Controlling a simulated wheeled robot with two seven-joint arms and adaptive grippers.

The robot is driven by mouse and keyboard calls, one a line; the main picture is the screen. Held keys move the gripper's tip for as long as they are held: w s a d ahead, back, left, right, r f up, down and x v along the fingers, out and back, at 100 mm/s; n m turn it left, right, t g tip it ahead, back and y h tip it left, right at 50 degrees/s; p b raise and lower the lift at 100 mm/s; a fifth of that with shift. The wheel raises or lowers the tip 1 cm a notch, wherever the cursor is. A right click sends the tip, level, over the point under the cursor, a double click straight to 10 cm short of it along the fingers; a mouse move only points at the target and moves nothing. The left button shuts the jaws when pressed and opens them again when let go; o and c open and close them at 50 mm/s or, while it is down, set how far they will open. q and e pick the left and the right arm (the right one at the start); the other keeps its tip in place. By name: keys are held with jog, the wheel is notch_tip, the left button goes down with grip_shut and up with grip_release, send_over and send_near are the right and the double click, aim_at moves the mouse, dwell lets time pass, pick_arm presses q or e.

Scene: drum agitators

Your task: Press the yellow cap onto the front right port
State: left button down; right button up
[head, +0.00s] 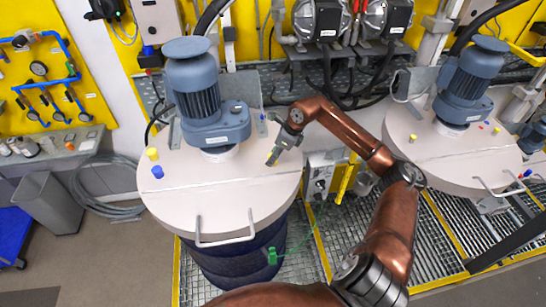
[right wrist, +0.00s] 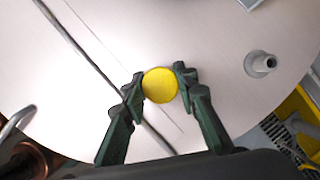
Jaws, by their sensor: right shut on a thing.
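A round yellow cap (right wrist: 160,85) sits between the fingertips of my right gripper (right wrist: 160,84) in the right wrist view. The fingers are shut on its sides. In the head view my right gripper (head: 272,158) is over the right part of the pale round drum lid (head: 220,190); the cap in it is too small to make out there. A bare grey port (right wrist: 262,64) with an open hole stands on the lid, to the right of the held cap and apart from it in the right wrist view. My left gripper is not in view.
A blue motor (head: 197,95) stands on the lid's back half. Another yellow cap (head: 152,153) and a blue cap (head: 157,172) are at the lid's left. A handle (head: 225,241) is at its front. A second lidded drum (head: 450,160) stands to the right.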

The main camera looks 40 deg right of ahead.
jog(key=shift+s+f, duration=0.15)
jog(key=shift+f, duration=0.2)
jog(key=o, duration=0.7)
jog(key=shift+c, duration=0.2)
jog(key=o, duration=0.5)
jog(key=shift+c, duration=0.2)
jog(key=shift+r, duration=0.1)
jog(key=shift+r, duration=0.1)
jog(key=shift+r+p, duration=0.85)
jog(key=shift+r, duration=1.1)
